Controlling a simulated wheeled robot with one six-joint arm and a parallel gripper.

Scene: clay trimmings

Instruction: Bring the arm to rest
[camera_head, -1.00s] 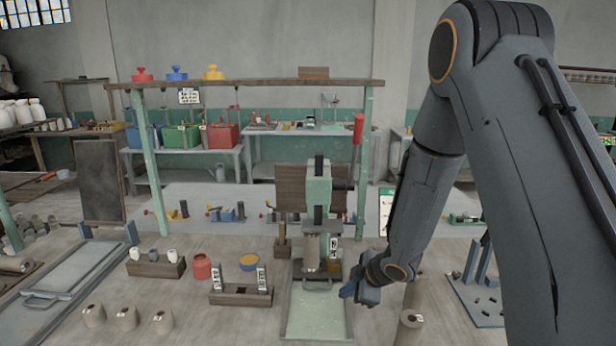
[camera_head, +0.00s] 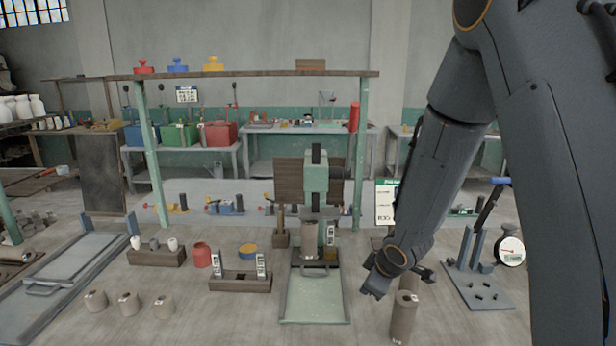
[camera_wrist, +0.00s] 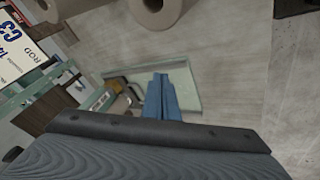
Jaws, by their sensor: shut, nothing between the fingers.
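My gripper (camera_head: 374,292) hangs over the table to the right of the green tray (camera_head: 315,312), with my dark grey arm coming in from the right side. In the wrist view its blue fingers (camera_wrist: 161,97) are together with nothing between them. A tan clay cylinder (camera_head: 403,318) stands just right of and below the gripper in the head view. The green press (camera_head: 316,178) stands behind the tray with a cylinder (camera_head: 309,232) in it. My arm hides part of the table's right side.
A wooden rack with white pieces (camera_head: 157,256), a red pot (camera_head: 202,255), a wooden block with labels (camera_head: 240,281) and several small clay pieces (camera_head: 129,302) are at the left. Bare tabletop lies at the front.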

